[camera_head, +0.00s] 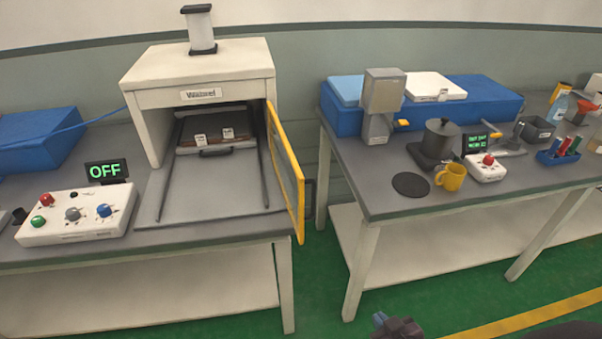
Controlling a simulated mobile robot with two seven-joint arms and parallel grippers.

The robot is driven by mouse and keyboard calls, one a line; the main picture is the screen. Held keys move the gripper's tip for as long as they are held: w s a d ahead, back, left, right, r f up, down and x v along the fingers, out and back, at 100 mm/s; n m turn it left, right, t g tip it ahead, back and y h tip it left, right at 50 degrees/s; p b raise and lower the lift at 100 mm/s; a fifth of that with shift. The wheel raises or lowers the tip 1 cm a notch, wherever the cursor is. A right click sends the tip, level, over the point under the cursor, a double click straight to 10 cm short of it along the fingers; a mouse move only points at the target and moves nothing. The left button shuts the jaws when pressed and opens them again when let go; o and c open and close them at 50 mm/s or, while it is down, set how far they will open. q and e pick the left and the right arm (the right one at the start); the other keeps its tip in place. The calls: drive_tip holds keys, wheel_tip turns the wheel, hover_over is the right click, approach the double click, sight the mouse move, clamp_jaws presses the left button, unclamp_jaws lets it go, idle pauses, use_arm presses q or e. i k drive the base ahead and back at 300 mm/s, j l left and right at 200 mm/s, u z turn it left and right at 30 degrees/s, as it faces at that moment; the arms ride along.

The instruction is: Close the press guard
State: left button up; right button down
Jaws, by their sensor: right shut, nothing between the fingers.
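The press (200,78) is a cream-white cabinet on the left table, with a cylinder on top. Its guard (285,172) is a yellow-framed, see-through door on the right side of the opening. The guard stands open, swung out towards me, with a dark handle (309,198) on its outer face. The press opening is uncovered, and a dark tray with small labelled items sits inside. My right gripper (381,319) shows only partly at the bottom edge, low over the green floor and well apart from the guard. It is shut and empty. My left gripper is out of view.
A gap separates the two tables beside the guard.

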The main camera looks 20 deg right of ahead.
sight(292, 187)
drive_tip(key=k+l+u, duration=0.1)
drive_tip(key=l, duration=0.35)
drive_tip(key=k+l, duration=0.1)
drive_tip(key=l, duration=0.4)
drive_tip(key=k+l+u, duration=0.15)
drive_tip(key=l, duration=0.3)
